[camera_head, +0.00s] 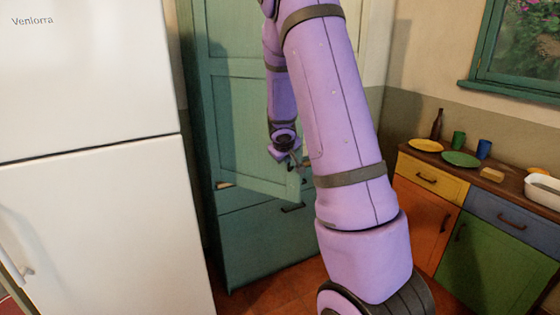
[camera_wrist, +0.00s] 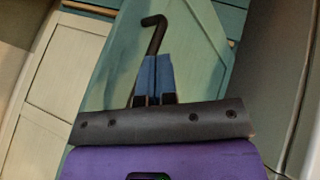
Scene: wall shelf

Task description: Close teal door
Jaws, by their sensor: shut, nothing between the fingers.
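The teal door (camera_head: 238,120) is on the tall teal cupboard and stands partly open, its lower edge slanting out over the drawer front (camera_head: 265,245). In the wrist view the door (camera_wrist: 205,75) fills the middle, with a dark bent handle (camera_wrist: 153,35) on it. My gripper (camera_head: 298,160) is in front of the door, near its lower right part. In the wrist view its blue fingers (camera_wrist: 155,70) are together and empty, close to the handle; I cannot tell whether they touch it. My arm hides part of the cupboard's right side.
A white fridge (camera_head: 90,200) stands close on the left. On the right, a low counter (camera_head: 480,180) with coloured fronts carries plates, cups, a bottle and a white basin (camera_head: 543,192). Some red tiled floor (camera_head: 270,290) is clear in front of the cupboard.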

